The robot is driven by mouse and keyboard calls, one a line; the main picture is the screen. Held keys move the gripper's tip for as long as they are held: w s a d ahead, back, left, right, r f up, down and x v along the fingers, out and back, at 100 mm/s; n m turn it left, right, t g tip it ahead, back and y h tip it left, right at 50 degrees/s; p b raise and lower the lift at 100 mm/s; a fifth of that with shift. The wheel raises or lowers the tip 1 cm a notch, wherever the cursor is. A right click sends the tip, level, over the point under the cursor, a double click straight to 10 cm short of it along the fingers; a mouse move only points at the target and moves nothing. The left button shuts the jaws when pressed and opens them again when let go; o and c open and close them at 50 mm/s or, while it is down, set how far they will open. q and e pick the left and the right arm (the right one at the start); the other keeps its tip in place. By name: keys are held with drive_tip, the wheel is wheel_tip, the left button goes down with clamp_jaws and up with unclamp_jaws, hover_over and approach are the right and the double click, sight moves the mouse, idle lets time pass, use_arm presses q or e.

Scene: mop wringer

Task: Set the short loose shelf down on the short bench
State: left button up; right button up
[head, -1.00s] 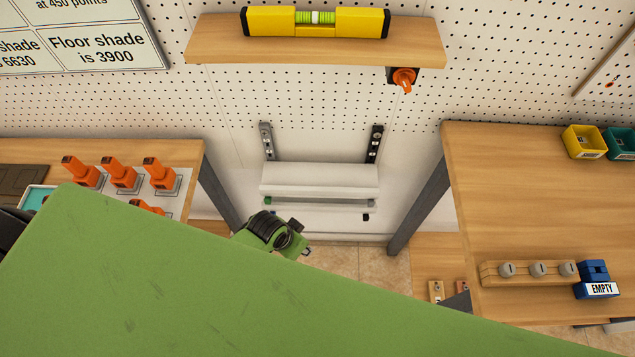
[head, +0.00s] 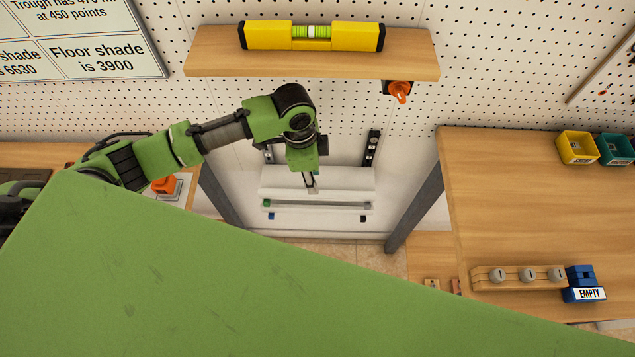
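A wooden shelf board (head: 225,62) is on the pegboard wall at the top; I cannot tell whether it is loose. Two wooden-topped benches show, one at the left (head: 60,153) and one at the right (head: 540,215); both run out of view, so I cannot tell which is short. My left arm reaches in from the left. Its gripper (head: 312,183) points down in front of the white trough-like unit (head: 345,181) between the benches, below the shelf board. The fingers are too small to tell open from shut. My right gripper is not in view.
A yellow level (head: 345,38) lies on the shelf board, with an orange hook (head: 398,92) below. The right bench holds yellow (head: 577,147) and teal (head: 615,149) bins, a knob strip (head: 515,278) and a blue "EMPTY" block (head: 583,284). A green panel covers the foreground.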

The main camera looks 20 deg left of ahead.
sight(318, 181)
use_arm(q)
drive_tip(key=f, duration=0.4)
drive_tip(key=f+p, duration=0.1)
drive_tip(key=f, duration=0.2)
drive_tip(key=shift+w+d, duration=0.15)
drive_tip(key=shift+d, duration=0.25)
clamp_jaws()
